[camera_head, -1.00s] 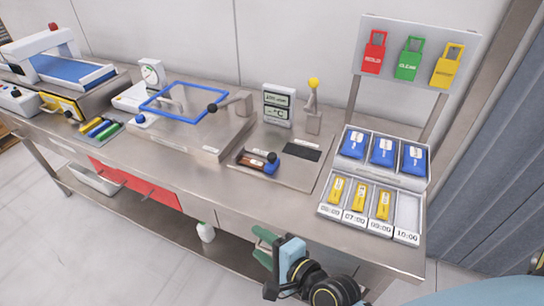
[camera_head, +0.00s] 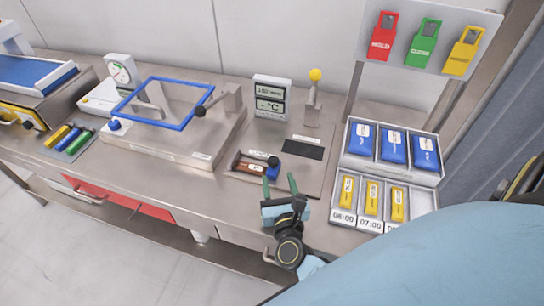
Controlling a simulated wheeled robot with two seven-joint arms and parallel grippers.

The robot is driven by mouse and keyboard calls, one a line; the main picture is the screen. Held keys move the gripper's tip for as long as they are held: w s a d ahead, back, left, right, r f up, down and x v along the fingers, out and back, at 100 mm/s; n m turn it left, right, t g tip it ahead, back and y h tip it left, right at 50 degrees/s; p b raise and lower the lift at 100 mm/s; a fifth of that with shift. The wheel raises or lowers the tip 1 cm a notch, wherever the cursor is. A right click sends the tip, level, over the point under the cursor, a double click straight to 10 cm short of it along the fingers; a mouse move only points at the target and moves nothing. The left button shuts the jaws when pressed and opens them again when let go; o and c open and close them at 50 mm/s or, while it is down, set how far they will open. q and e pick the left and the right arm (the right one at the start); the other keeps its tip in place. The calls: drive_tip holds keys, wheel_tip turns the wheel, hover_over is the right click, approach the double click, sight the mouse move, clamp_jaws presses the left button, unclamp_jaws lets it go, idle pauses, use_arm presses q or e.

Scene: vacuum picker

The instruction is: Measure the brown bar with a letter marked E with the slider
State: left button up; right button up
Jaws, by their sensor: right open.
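A brown bar (camera_head: 249,168) with a small pale label lies in a shallow metal slot on the steel bench; its letter is too small to read. A blue slider block (camera_head: 273,171) with a dark knob sits at the bar's right end; I cannot tell whether they touch. A display (camera_head: 271,98) with two screens, the lower marked °C, stands behind them. My right gripper (camera_head: 280,184) is open and empty, its green fingers apart, just in front of the slot and overlapping its front edge in the picture. My left gripper is not in view.
A blue-framed vacuum picker (camera_head: 165,103) stands left of the slot. A yellow-knobbed lever (camera_head: 313,100) stands behind it. Coloured tags (camera_head: 424,43) hang above. My blue arm covers the lower right.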

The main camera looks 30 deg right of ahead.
sight(274, 166)
drive_tip(key=x, duration=0.4)
drive_tip(key=shift+r, duration=0.1)
drive_tip(key=x, duration=0.3)
drive_tip(key=shift+w+p, duration=0.1)
drive_tip(key=shift+p, duration=0.25)
drive_tip(key=shift+w+d, duration=0.15)
drive_tip(key=shift+w, duration=0.1)
drive_tip(key=shift+c, duration=0.3)
drive_tip(key=c, duration=0.7)
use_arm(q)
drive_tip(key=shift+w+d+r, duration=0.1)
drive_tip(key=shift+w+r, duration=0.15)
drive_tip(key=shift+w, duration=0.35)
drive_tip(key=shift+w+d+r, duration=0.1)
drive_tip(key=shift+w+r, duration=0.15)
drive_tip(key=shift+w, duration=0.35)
use_arm(e)
clamp_jaws()
